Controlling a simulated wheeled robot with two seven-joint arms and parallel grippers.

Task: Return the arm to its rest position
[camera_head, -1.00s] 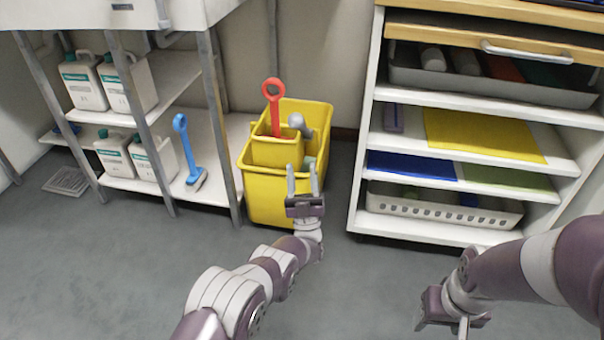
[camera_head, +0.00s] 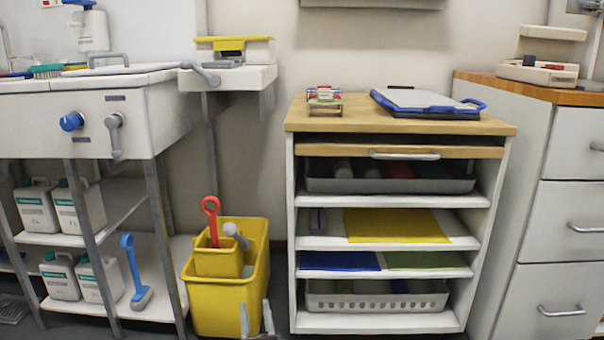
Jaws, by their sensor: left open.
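My left gripper (camera_head: 256,320) shows at the bottom edge of the head view, with its two pale fingers pointing up and apart. Nothing is between the fingers. It is in front of the lower part of the yellow bucket (camera_head: 222,302); I cannot tell whether it touches it. The rest of my left arm is out of the picture below. My right gripper and right arm are not in view.
The yellow bucket holds a red-handled tool (camera_head: 211,215). A shelf unit (camera_head: 400,322) with trays and coloured cloths stands right of it. A sink unit (camera_head: 120,95) with bottles below is at left, and white drawers (camera_head: 565,240) at right. A clipboard (camera_head: 425,101) lies on the wooden top.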

